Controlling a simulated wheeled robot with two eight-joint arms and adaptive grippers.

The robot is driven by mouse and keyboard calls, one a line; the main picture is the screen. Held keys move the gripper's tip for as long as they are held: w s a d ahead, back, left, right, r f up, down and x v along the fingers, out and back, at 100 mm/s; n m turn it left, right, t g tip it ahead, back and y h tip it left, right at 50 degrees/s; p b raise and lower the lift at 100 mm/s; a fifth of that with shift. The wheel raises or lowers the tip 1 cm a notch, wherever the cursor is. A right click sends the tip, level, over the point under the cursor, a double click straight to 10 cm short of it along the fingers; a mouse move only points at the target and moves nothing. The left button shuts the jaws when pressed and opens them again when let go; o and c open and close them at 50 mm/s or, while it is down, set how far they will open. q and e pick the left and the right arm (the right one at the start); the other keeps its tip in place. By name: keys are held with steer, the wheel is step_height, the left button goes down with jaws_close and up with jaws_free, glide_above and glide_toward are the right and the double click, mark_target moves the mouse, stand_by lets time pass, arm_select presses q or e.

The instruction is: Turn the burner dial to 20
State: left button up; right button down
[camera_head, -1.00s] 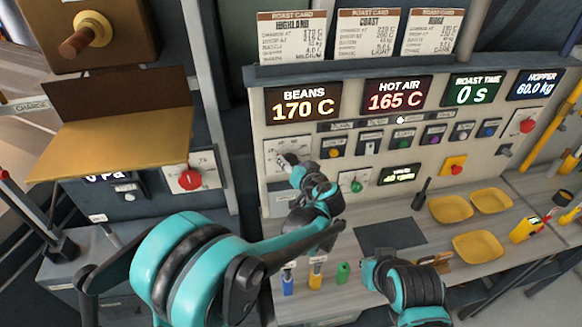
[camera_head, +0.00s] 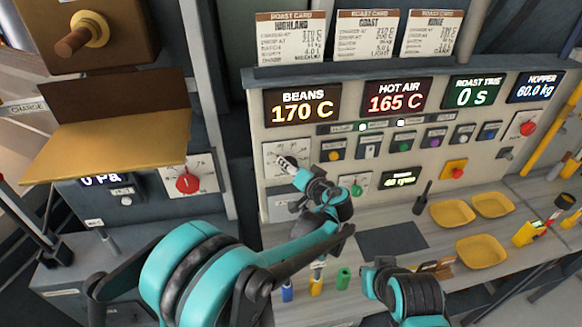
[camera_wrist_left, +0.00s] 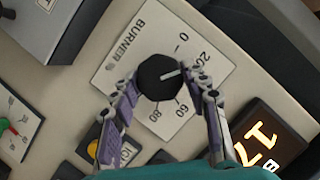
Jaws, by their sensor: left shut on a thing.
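The burner dial (camera_wrist_left: 160,77) is a round black knob with a white pointer line on a white plate marked BURNER (camera_wrist_left: 128,47). In the left wrist view the pointer faces right and slightly up, close to the 20 mark. The 0, 60 and 80 marks also show; the 40 mark is hidden behind a finger. My left gripper (camera_wrist_left: 161,84) is shut on the dial, one finger on each side. In the head view this gripper (camera_head: 290,166) is at the plate on the panel's left, partly hiding it. My right arm's wrist (camera_head: 405,290) is low over the counter; its fingers are not clear.
Displays above the dial read beans 170 C (camera_head: 302,105) and hot air 165 C (camera_head: 396,97). A green knob (camera_head: 356,189) and several buttons are right of the dial. Yellow trays (camera_head: 452,213) and small bottles stand on the counter. A red-knobbed dial (camera_head: 187,183) is left.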

arm_select(q)
steer(key=o, duration=1.2)
steer(key=shift+c, duration=0.2)
steer(key=v, duration=0.7)
steer(key=shift+s, duration=0.2)
steer(key=shift+d+r, duration=0.1)
steer(key=shift+d, duration=0.05)
